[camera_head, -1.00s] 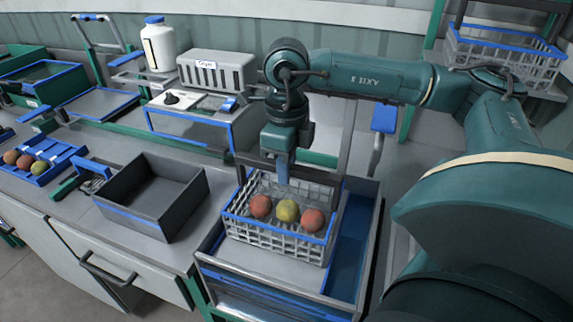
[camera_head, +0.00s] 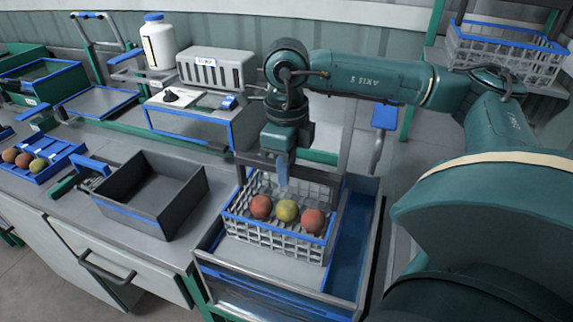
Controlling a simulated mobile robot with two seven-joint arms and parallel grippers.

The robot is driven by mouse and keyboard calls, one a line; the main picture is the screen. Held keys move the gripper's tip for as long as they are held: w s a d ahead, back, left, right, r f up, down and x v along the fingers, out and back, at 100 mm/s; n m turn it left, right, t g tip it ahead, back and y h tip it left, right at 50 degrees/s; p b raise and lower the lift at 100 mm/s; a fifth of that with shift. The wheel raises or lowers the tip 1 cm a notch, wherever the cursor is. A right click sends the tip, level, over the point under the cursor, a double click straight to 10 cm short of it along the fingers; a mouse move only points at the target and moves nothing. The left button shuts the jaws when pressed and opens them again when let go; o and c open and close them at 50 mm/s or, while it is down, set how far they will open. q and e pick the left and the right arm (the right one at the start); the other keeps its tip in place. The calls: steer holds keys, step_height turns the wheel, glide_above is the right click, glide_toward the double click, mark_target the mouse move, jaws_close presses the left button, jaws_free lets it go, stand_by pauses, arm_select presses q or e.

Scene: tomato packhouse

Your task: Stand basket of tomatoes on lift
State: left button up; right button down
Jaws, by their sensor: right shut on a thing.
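A white crate-like basket with a blue rim (camera_head: 277,240) stands on the grey platform of the lift (camera_head: 245,268). It holds two red tomatoes (camera_head: 261,206) and a yellow-green one (camera_head: 286,210) that show. My right gripper (camera_head: 282,182) points down at the basket's back rim and is shut on it. The fingertips are partly hidden, and so is the far wall of the basket. The basket looks level. I cannot tell from this angle whether its base rests fully on the platform. My left gripper is not in view.
An empty grey bin (camera_head: 152,200) stands on the bench left of the lift. A blue tray with several tomatoes (camera_head: 45,165) lies further left. A white bottle (camera_head: 158,45) and a grey slotted box (camera_head: 217,69) stand behind. Another basket (camera_head: 505,58) sits on a rack at the back right.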

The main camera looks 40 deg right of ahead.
steer(key=shift+f, duration=0.15)
steer(key=c, duration=1.3)
jaws_free()
steer(key=shift+c, duration=1.3)
steer(key=shift+r+p, duration=2.2)
steer(key=shift+r, duration=1.3)
